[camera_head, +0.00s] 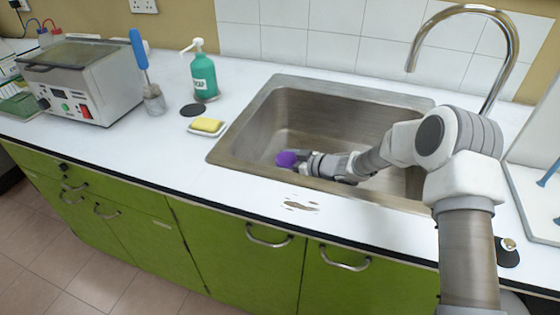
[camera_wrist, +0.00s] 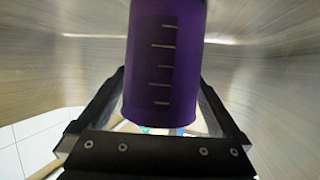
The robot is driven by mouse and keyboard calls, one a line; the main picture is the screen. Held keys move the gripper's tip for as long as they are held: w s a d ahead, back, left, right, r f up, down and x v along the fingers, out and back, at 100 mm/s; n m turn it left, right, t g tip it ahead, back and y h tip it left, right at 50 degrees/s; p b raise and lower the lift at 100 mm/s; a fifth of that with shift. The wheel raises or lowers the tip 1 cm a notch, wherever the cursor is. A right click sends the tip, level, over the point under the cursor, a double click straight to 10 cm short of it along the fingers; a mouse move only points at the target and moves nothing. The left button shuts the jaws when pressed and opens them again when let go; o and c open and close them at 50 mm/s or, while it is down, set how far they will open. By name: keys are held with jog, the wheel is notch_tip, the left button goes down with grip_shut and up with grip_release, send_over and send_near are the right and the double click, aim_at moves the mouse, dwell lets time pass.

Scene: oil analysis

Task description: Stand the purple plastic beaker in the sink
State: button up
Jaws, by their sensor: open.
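The purple plastic beaker (camera_head: 286,159) is inside the steel sink (camera_head: 226,143), near its front left part. In the wrist view the beaker (camera_wrist: 165,60) fills the upper middle, with pale graduation marks along its side. My gripper (camera_head: 300,160) reaches down into the sink beside it. In the wrist view the open fingers of my gripper (camera_wrist: 163,98) stand one on each side of the beaker. The beaker's far end is cut off by the picture edge. I cannot tell whether its base rests on the sink floor.
A curved tap (camera_head: 512,50) rises behind the sink at the right. A yellow sponge (camera_head: 206,125) on a dish and a green soap bottle (camera_head: 203,75) stand left of the sink. A grey machine (camera_head: 82,80) is farther left. The front counter strip is mostly clear.

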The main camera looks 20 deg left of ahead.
jog(key=p+v, duration=0.2)
jog(key=v, duration=1)
jog(key=shift+r, duration=0.35)
jog(key=w+d+r+m+t+h, duration=0.4)
jog(key=w+d+r+t+h, duration=0.2)
jog(key=d+r, duration=0.6)
jog(key=s+d+r+m+t+h, duration=0.1)
jog(key=s+d+r+m+h, duration=0.2)
jog(key=d, duration=0.4)
jog(key=s+d+r+m+t+h, duration=0.1)
jog(key=s+d+r+m+h, duration=0.1)
jog(key=d+r+h, duration=0.3)
jog(key=s+d+r+m+g+h, duration=0.15)
jog(key=s+d+r+m, duration=0.25)
jog(key=s+d, duration=0.7)
jog(key=s+a+m+g+y, duration=0.1)
jog(key=s, duration=0.8)
jog(key=s+a+f+m+g, duration=0.1)
jog(key=s+g, duration=0.1)
jog(key=s, duration=0.7)
jog(key=shift+a+f+m+y, duration=0.35)
jog(key=shift+m, duration=0.05)
